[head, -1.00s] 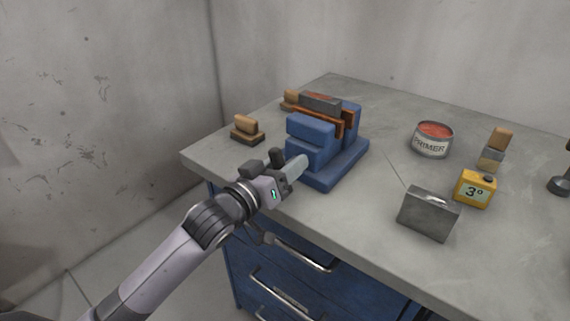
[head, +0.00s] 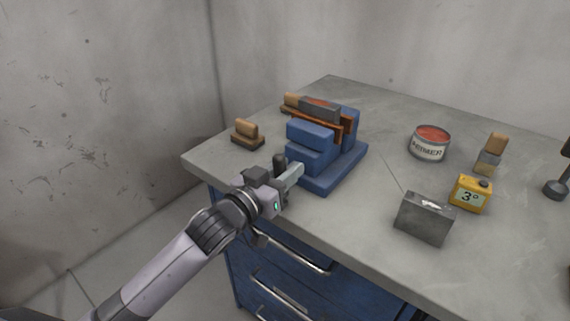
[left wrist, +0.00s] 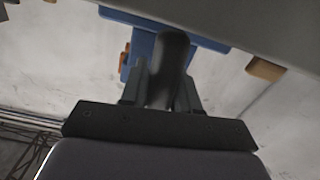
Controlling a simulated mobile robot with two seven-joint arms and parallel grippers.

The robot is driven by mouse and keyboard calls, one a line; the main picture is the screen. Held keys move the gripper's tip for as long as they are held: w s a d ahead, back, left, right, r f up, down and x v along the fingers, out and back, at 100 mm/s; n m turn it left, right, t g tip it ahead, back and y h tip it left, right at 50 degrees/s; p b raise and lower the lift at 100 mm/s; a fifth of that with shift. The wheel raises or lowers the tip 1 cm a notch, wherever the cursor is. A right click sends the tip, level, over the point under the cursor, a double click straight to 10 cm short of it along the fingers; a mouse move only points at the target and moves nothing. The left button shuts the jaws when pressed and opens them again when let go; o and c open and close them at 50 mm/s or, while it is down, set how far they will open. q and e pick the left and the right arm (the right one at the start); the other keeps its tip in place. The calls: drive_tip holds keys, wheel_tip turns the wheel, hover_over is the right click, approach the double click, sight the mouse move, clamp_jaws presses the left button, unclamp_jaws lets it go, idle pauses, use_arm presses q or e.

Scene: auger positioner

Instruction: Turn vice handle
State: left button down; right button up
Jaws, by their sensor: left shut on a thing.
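My left gripper (head: 277,178) is shut on the handle. In the left wrist view the dark handle (left wrist: 172,62) lies between the two fingers of my left gripper (left wrist: 160,85), and part of the blue vice (left wrist: 142,45) shows behind it. The handle's lower part is hidden by the gripper in the head view. My right gripper is not in view.
The grey workbench (head: 385,120) has blue drawers with metal handles (head: 290,250) below its front edge. A wooden brush (head: 247,132) lies left of the vice. A primer can (head: 430,143), a yellow device (head: 470,193) and a grey metal box (head: 424,217) stand to the right.

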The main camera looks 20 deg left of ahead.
use_arm(q)
drive_tip(key=m+p, duration=0.3)
drive_tip(key=m, duration=0.2)
drive_tip(key=shift+d+m, duration=0.15)
drive_tip(key=shift+m, duration=0.15)
drive_tip(key=m+p, duration=0.1)
drive_tip(key=m, duration=0.2)
drive_tip(key=shift+s, duration=0.1)
drive_tip(key=c, duration=1.9)
unclamp_jaws()
drive_tip(key=shift+d+f+m, duration=0.1)
drive_tip(key=shift+m, duration=1)
drive_tip(key=shift+o, duration=0.3)
drive_tip(key=o, duration=0.9)
drive_tip(key=shift+v, duration=3.6)
